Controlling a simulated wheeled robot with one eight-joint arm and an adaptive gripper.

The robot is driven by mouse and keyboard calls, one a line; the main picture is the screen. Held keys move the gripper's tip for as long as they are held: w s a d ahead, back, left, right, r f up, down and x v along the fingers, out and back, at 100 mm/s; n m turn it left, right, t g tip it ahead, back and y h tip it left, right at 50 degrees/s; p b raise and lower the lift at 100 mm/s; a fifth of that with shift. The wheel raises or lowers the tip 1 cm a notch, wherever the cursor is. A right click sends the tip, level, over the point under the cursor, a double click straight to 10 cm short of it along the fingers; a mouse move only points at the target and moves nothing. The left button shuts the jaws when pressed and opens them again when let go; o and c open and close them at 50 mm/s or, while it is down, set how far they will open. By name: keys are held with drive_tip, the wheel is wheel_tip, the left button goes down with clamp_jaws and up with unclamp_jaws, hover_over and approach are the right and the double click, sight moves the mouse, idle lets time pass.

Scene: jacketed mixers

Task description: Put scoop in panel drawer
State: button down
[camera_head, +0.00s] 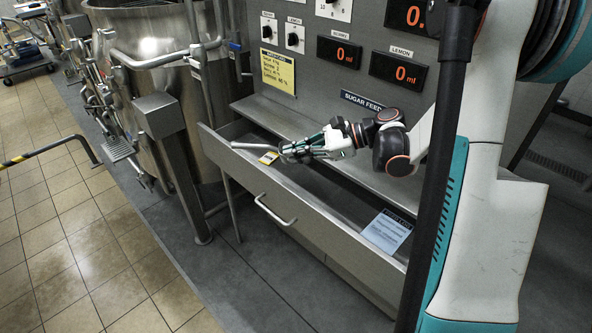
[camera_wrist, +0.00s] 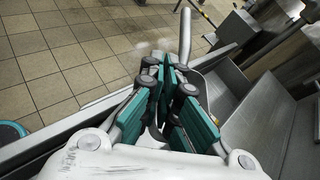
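The panel drawer (camera_head: 330,238) is pulled open below the control panel. My gripper (camera_head: 290,150) is over the left part of the open drawer. Its fingers (camera_wrist: 178,88) look closed together around the grey metal scoop. The handle (camera_wrist: 186,35) also points up and away in the wrist view. The rest of the scoop is mostly hidden by the fingers. I cannot tell whether the scoop touches the drawer.
A printed blue-white sheet (camera_head: 387,232) lies in the right part of the drawer. A steel mixer vessel (camera_head: 150,80) and a post (camera_head: 180,165) stand left of the drawer. The tiled floor (camera_head: 60,250) in front is clear.

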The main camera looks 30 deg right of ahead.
drive_tip(key=shift+f+b, duration=0.85)
drive_tip(key=shift+f, duration=1.3)
drive_tip(key=shift+f, duration=0.6)
drive_tip(key=c, duration=1.8)
unclamp_jaws()
drive_tip(key=shift+r, duration=0.1)
drive_tip(key=r+p+v, duration=0.1)
drive_tip(key=p+v, duration=0.1)
drive_tip(key=v, duration=0.5)
drive_tip(key=shift+d+p, duration=0.2)
drive_tip(key=shift+p, duration=0.2)
drive_tip(key=shift+s+r, duration=0.1)
